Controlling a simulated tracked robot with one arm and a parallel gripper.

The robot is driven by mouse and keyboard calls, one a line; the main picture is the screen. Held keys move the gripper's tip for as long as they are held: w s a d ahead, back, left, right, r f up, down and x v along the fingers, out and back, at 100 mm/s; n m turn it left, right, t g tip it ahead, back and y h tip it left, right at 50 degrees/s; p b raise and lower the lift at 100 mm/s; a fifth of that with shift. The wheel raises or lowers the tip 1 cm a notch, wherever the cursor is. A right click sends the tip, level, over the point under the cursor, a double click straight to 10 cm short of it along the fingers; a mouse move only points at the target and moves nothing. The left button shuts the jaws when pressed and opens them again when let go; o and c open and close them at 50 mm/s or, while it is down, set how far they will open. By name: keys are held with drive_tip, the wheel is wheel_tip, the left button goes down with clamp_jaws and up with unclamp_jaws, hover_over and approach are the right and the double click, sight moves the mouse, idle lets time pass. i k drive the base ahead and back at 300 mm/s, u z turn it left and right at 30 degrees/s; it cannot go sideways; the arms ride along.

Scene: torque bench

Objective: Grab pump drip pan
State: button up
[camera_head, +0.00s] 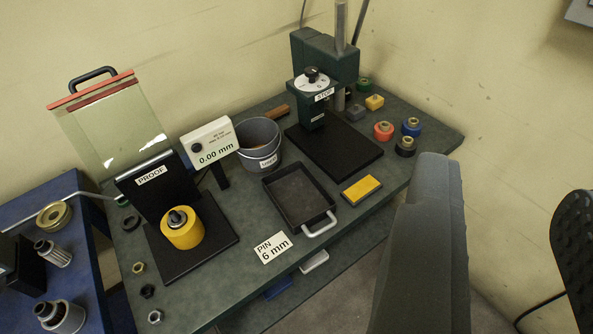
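The drip pan appears to be the shallow black rectangular pan (308,220) with a pale loop handle at its front right corner. It lies flat on the dark green bench, near the front edge, and looks empty. My gripper (508,185) is at the lower right, close to the camera. Its grey finger and its black studded finger stand wide apart, with only wall and floor visible between them. The gripper is right of the pan and not touching it.
A press (325,75) stands behind; a gauge (209,143) and yellow cylinder (182,232) stand left. Coloured rollers (383,131) sit at right.

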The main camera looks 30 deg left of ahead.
sight(300, 199)
drive_tip(key=u, duration=0.1)
drive_tip(key=i, duration=0.9)
drive_tip(key=u, duration=0.1)
